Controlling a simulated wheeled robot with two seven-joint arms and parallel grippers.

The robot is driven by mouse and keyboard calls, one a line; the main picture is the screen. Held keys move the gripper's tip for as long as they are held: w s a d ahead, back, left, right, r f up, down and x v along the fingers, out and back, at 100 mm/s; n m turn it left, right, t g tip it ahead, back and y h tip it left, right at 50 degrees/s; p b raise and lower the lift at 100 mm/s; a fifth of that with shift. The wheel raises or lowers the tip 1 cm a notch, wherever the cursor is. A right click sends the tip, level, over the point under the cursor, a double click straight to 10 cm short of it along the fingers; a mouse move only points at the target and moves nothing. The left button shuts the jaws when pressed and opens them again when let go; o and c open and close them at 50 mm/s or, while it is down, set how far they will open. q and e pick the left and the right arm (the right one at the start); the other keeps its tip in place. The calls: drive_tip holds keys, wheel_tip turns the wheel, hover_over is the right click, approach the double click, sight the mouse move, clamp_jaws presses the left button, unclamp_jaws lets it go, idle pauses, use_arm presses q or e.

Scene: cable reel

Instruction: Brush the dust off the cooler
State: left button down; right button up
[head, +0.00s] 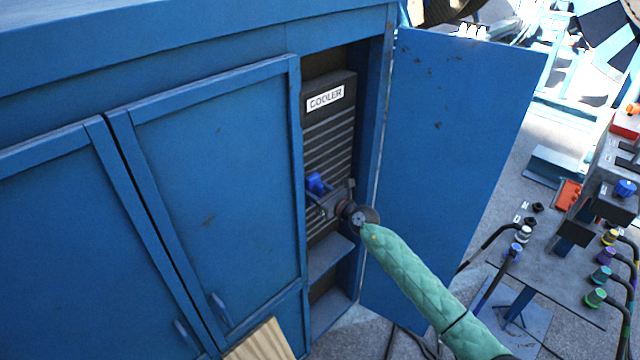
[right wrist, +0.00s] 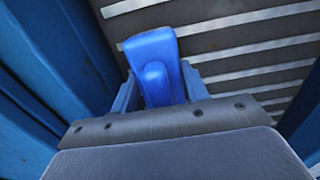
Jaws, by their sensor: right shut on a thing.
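The cooler (head: 330,128) is a dark finned unit with a "COOLER" label, standing inside an open compartment of the blue cabinet. Its pale fins (right wrist: 225,38) fill the upper right of the right wrist view. My right gripper (head: 318,192) reaches into the compartment in front of the fins. It is shut on a blue object (head: 317,183), likely the brush handle; it also shows in the right wrist view (right wrist: 155,62). Its bristles are hidden, and I cannot tell whether it touches the fins. Dust is not clearly visible. My left gripper is not in view.
The blue cabinet door (head: 460,140) stands open right of the compartment. Closed cabinet doors (head: 215,180) are to the left. A shelf edge (head: 328,256) lies below the cooler. A control panel with coloured connectors (head: 545,275) stands at the right. A wooden board (head: 262,342) is at bottom centre.

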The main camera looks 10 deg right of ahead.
drive_tip(key=shift+s+a, duration=0.15)
drive_tip(key=shift+a, duration=0.05)
drive_tip(key=shift+r, duration=1.1)
drive_tip(key=shift+w+d+f+b, duration=0.1)
drive_tip(key=shift+w+d+b, duration=0.3)
drive_tip(key=shift+d, duration=0.2)
drive_tip(key=shift+w+d+b, duration=0.4)
drive_tip(key=shift+d, duration=0.15)
drive_tip(key=shift+w+d+f+b, duration=0.1)
drive_tip(key=shift+w+d+b, duration=0.45)
drive_tip(key=shift+d, duration=0.25)
drive_tip(key=shift+w+d+b, duration=0.4)
drive_tip(key=shift+d+b, duration=0.25)
drive_tip(key=shift+d, duration=0.1)
drive_tip(key=shift+w+d+b, duration=0.35)
drive_tip(key=shift+d+b, duration=0.05)
drive_tip(key=shift+d, duration=0.2)
